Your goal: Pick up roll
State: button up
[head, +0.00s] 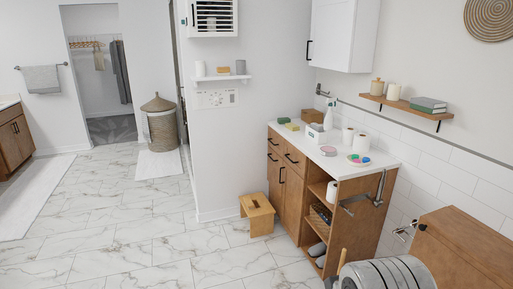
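A white roll (332,192) shows at the near end of the wooden cabinet (358,224), by its upper open shelf. I cannot tell whether it rests on that shelf or stands in front of it. Two more white roll-like cylinders stand side by side on the white countertop (310,143): one upright roll (347,135) and another roll (362,142) just right of it. My gripper is not in view, so its state is hidden.
The counter also holds a spray bottle (329,115), a tissue box (315,133) and a dish with coloured pieces (358,160). A wooden stool (257,213) stands left of the cabinet. A grey striped rounded object (388,274) fills the bottom right. The marble floor (130,225) is open at left.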

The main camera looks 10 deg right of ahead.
aim_at(361, 142)
jog(key=u, duration=0.25)
jog(key=i, duration=2.2)
jog(key=z, duration=0.55)
jog(key=i, duration=1.45)
jog(key=z, duration=0.55)
